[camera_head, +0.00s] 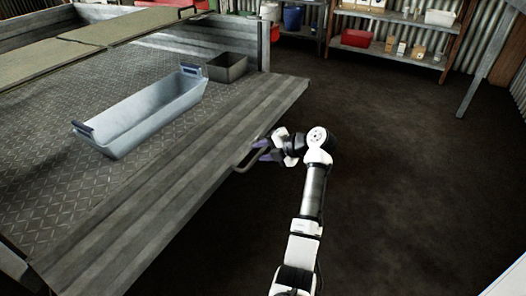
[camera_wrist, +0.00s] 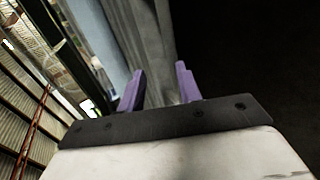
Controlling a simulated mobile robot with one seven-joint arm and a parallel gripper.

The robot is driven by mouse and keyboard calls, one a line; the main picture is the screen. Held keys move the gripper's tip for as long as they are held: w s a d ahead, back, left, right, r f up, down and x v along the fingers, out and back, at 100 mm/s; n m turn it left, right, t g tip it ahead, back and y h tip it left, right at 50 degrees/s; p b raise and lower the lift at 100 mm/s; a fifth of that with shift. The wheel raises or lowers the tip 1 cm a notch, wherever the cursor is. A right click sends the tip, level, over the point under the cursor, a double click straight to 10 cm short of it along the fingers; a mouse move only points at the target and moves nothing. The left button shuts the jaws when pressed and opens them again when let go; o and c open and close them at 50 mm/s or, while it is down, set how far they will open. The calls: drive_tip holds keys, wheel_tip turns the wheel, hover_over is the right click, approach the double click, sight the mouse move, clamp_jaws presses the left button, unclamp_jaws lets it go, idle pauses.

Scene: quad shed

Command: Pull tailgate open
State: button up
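The tailgate (camera_head: 185,185) is a long panel of grey weathered boards along the near right side of the trailer bed. It reaches outward past the corner post, so it looks tilted away from the bed; I cannot tell the exact angle. A grey bar handle (camera_head: 245,161) sits at the middle of its outer edge. My gripper (camera_head: 262,150) is at this handle, its purple fingers apart. In the wrist view my gripper (camera_wrist: 158,88) shows both fingers spread, with grey boards (camera_wrist: 150,45) beyond them. The handle cannot be made out there, and contact is unclear.
On the diamond-plate bed (camera_head: 60,155) stand a long pale-blue trough (camera_head: 145,112) and a small dark box (camera_head: 228,67). A corner post (camera_head: 264,46) rises at the tailgate's far end. Shelves (camera_head: 390,55) line the back wall. The dark floor (camera_head: 410,180) at right is clear.

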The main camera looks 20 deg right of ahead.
drive_tip(key=shift+s+r, duration=0.1)
drive_tip(key=p+v, duration=0.2)
drive_tip(key=v, duration=1.1)
drive_tip(key=shift+s+d+r, duration=0.15)
drive_tip(key=shift+s+r, duration=0.05)
